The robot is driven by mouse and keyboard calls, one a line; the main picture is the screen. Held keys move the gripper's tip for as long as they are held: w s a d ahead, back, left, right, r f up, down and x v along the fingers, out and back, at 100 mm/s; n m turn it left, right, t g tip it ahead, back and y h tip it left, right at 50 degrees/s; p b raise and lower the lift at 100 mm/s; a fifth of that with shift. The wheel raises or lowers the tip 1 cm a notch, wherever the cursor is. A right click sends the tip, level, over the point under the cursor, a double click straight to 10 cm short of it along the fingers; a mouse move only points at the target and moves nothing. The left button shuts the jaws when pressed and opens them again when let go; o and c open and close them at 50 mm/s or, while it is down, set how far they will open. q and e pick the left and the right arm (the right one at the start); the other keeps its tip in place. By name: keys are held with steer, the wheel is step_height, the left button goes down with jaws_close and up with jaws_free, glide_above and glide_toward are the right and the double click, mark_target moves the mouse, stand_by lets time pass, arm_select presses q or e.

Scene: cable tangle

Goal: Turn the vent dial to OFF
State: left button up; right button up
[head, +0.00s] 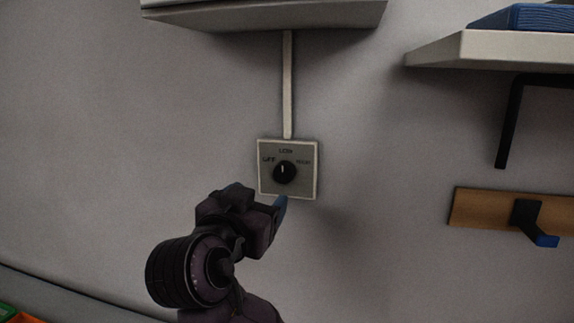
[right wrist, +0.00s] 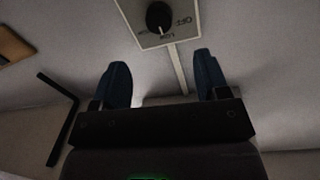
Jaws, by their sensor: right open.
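The vent dial (head: 285,172) is a round black knob on a pale square plate (head: 308,188) on the wall. Its white mark points up at LOW, with OFF to the left and another label to the right. My right gripper (head: 280,203) is just below the plate, its blue fingertip overlapping the lower edge in the head view. In the right wrist view the dial (right wrist: 159,17) is at the top, beyond the two blue fingers of the gripper (right wrist: 161,75). The fingers are wide apart with nothing between them. My left gripper is not in view.
A pale conduit (head: 287,85) runs from the plate up to a grey box (head: 265,14). At right are a shelf (head: 490,48) with a blue item (head: 530,16), a black bracket (head: 507,125), and a wooden strip (head: 480,207) with a hook. The wall left of the plate is clear.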

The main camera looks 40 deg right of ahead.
mark_target(282, 174)
steer(key=p+x, duration=0.1)
steer(key=x, duration=0.4)
steer(key=p+x, duration=0.1)
steer(key=x, duration=0.4)
steer(key=shift+w+d+r+p, duration=0.15)
steer(key=shift+d+r+p, duration=0.05)
steer(key=shift+d+p, duration=0.2)
steer(key=c, duration=0.9)
